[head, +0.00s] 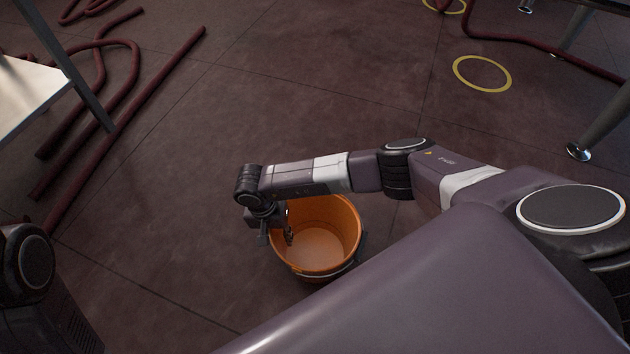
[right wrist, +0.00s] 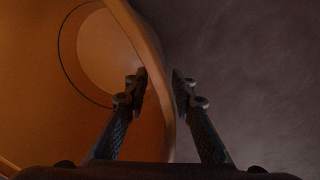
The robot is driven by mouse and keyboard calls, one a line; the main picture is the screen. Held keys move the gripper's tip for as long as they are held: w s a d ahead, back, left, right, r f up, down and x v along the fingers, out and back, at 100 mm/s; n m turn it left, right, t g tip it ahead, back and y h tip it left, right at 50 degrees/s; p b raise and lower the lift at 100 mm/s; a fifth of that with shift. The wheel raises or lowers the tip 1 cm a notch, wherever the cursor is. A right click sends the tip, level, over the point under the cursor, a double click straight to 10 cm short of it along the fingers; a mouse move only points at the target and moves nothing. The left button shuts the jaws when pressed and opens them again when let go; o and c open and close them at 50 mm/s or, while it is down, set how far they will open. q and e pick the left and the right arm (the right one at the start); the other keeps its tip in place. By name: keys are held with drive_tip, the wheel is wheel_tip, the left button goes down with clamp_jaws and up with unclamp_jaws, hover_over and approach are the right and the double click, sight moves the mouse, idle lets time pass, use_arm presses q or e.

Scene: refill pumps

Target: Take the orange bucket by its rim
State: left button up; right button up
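The orange bucket (head: 345,215) stands upright on the floor, its open top toward me and its inside empty as far as I see. My right gripper (head: 276,232) is at the left part of its rim, pointing down. In the right wrist view, the bucket's wall (right wrist: 155,45) passes between the fingertips of my right gripper (right wrist: 160,88). One finger is inside the bucket, the other outside, both close against the wall; the gripper looks shut on it. My forearm hides part of the bucket's far rim. My left gripper is out of view.
Dark red hoses (head: 130,115) lie on the floor at the left, near a pale table (head: 25,90). Yellow rings (head: 482,73) mark the floor at the upper right. A metal leg (head: 603,118) stands at the right. The floor around the bucket is clear.

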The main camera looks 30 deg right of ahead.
drive_tip(key=shift+c, duration=0.5)
clamp_jaws()
